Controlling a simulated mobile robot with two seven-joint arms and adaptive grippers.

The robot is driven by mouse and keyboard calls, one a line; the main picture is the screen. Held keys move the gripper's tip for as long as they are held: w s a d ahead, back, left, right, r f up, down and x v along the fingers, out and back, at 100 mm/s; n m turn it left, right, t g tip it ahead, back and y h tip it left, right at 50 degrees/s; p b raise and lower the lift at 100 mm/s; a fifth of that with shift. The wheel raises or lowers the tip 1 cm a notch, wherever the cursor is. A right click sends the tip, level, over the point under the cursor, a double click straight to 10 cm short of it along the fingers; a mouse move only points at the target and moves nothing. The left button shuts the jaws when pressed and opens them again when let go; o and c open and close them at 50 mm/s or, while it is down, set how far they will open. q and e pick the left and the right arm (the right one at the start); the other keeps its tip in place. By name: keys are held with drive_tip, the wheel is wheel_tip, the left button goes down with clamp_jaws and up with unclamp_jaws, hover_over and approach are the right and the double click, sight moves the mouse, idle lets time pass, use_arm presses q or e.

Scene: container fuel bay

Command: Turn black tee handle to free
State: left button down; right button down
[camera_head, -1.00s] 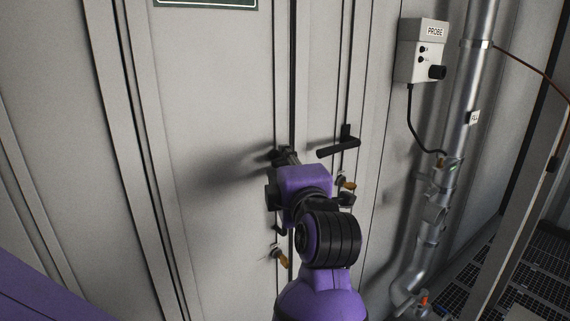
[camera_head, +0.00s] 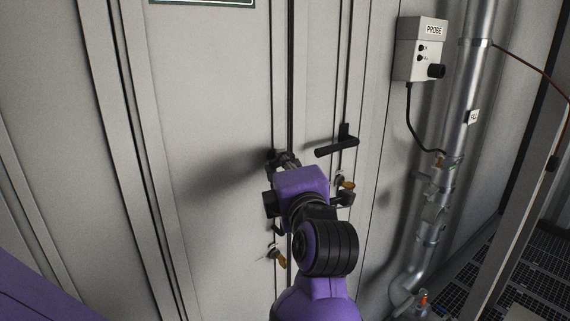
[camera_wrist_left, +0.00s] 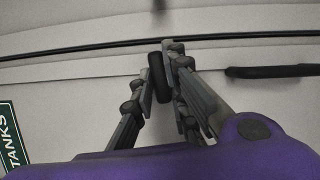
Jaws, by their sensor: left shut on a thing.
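A black tee handle (camera_wrist_left: 158,77) stands between the fingers of my left gripper (camera_wrist_left: 166,80) in the left wrist view, and the gripper is shut on it. In the head view the left gripper (camera_head: 284,160) is at the left locking rod of the grey container door (camera_head: 215,130), with the purple wrist hiding most of the handle. A second black bar handle (camera_head: 337,148) sticks out at the right rod, apart from the gripper. It also shows in the left wrist view (camera_wrist_left: 270,71). My right gripper is not in view.
Orange-tipped latches (camera_head: 279,258) sit on the door below the wrist. A grey PROBE box (camera_head: 420,50) with a black cable and a metal pipe (camera_head: 468,110) stand to the right. Dark floor grating (camera_head: 520,275) lies lower right.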

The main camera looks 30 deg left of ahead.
use_arm(q)
drive_tip(key=n+g+y+b, duration=0.1)
drive_tip(key=n+y+b, duration=0.1)
drive_tip(key=n, duration=0.5)
drive_tip(key=n+g+y+b, duration=0.2)
drive_tip(key=n+y+b, duration=0.1)
drive_tip(key=n+b, duration=0.2)
drive_tip(key=n+g+y+b, duration=0.1)
drive_tip(key=n+y+b, duration=0.1)
drive_tip(key=n, duration=0.7)
drive_tip(key=shift+w+d+f+g+y+b, duration=0.1)
drive_tip(key=shift+w+f+g+y+b, duration=0.25)
drive_tip(key=shift+b, duration=0.4)
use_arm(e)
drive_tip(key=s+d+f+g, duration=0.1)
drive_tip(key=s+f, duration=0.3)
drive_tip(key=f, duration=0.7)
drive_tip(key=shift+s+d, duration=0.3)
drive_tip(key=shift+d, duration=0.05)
use_arm(q)
drive_tip(key=shift+s+r, duration=0.1)
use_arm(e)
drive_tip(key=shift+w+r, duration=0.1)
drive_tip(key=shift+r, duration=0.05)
use_arm(q)
drive_tip(key=c, duration=1.7)
unclamp_jaws()
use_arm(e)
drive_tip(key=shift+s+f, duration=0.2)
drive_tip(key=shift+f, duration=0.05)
